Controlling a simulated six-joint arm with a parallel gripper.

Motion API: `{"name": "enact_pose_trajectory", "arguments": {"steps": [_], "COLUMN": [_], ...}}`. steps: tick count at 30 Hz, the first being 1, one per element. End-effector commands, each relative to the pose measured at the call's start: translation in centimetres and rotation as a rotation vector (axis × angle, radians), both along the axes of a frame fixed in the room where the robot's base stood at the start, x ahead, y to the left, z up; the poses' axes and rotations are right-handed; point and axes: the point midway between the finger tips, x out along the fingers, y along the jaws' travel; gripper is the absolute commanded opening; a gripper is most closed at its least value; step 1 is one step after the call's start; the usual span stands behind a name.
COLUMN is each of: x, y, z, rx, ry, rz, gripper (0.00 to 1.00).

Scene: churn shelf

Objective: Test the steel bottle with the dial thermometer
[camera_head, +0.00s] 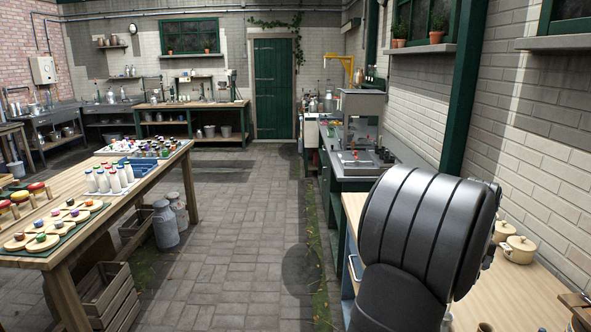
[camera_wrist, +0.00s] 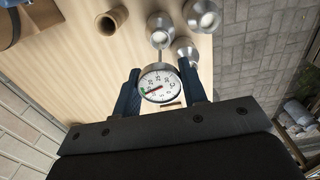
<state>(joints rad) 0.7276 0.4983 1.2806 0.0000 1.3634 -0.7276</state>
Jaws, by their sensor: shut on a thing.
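The dial thermometer (camera_wrist: 158,84), a round white face with black marks, a red needle and a green patch, sits between the fingers of my gripper (camera_wrist: 160,92) in the wrist view. My gripper is shut on it. Beyond the dial stand several shiny metal vessels (camera_wrist: 204,16) on a pale wooden top; I cannot tell which is the steel bottle. One vessel (camera_wrist: 160,23) is in line with the dial, another lies close to the right finger. In the head view my arm hides the gripper.
A brown open-topped cup (camera_wrist: 110,22) stands left of the metal vessels. The wooden counter (camera_head: 515,285) runs along the right wall with cream lidded pots (camera_head: 519,249). A long table (camera_head: 170,168) with bottles is at left. The paved floor (camera_head: 238,230) between is clear.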

Motion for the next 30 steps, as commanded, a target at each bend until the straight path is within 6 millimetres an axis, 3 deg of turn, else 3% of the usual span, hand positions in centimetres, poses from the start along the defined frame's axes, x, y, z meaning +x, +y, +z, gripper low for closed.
{"name": "enact_pose_trajectory", "arguments": {"steps": [8, 15, 19, 30], "x": [0.1, -0.3, -0.6, -0.8], "y": [0.9, 6.2, 8.0, 8.5], "z": [0.6, 3.1, 3.9, 1.7], "rx": [-0.002, -0.002, -0.002, 0.001], "ry": [-0.003, -0.003, -0.002, 0.002], "rz": [-0.003, -0.033, -0.047, -0.055], "gripper": [0.24, 0.24, 0.24, 0.24]}}
